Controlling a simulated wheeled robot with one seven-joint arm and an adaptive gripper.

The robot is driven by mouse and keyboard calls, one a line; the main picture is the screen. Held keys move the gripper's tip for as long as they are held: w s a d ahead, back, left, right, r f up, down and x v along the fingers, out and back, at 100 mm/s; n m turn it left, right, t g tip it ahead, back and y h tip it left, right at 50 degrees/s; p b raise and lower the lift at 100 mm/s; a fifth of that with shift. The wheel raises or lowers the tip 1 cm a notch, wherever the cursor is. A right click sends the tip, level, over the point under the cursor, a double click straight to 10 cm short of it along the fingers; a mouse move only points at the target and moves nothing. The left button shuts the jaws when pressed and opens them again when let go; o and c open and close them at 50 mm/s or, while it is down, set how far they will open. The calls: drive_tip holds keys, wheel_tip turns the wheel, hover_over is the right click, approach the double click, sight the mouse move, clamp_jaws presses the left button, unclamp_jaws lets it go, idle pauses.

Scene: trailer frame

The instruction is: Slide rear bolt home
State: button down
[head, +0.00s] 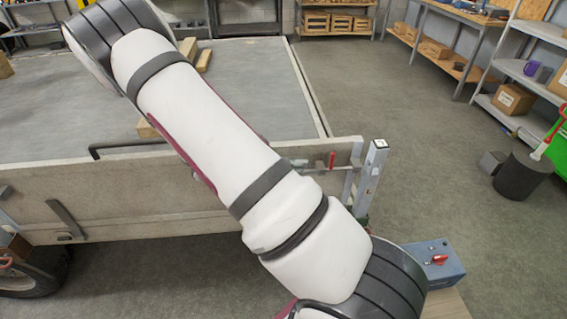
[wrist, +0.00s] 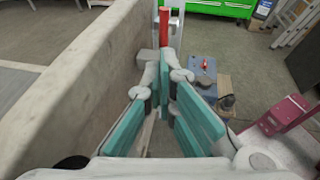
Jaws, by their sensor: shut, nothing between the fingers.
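The rear bolt (head: 332,160) shows in the head view as a red handle near the right end of the trailer's side board (head: 120,195), close to the metal corner post (head: 370,172). In the wrist view the red handle (wrist: 163,22) stands upright just beyond my fingertips, beside the board (wrist: 85,80). My gripper (wrist: 168,76) has teal finger pads that meet at the tips, with nothing between them. The tips appear close below the handle; I cannot tell whether they touch it. The bolt's rod and its seat are partly hidden. My arm hides the gripper in the head view.
A blue-grey box with a red knob (head: 438,262) stands right of the post; it shows beyond my fingers too (wrist: 202,70). A dark cylindrical bin (head: 522,176) stands farther right. The trailer bed (head: 60,100) lies behind the board. The floor to the right is mostly clear.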

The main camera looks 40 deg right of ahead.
sight(331, 161)
drive_tip(key=shift+r+p+x, duration=0.2)
drive_tip(key=shift+x, duration=0.85)
drive_tip(key=shift+r+p+x, duration=0.15)
drive_tip(key=shift+p+x, duration=0.1)
drive_tip(key=shift+x, duration=0.8)
drive_tip(key=shift+r+p+x, duration=0.2)
drive_tip(key=shift+x, duration=0.85)
drive_tip(key=shift+s+d, duration=0.1)
drive_tip(key=shift+d, duration=0.05)
drive_tip(key=s+d, duration=0.1)
drive_tip(key=s+d+p, duration=0.1)
drive_tip(key=d, duration=0.1)
drive_tip(key=shift+s+d+p, duration=0.15)
drive_tip(key=shift+s+p, duration=0.15)
drive_tip(key=shift+s, duration=0.05)
drive_tip(key=shift+w, duration=0.1)
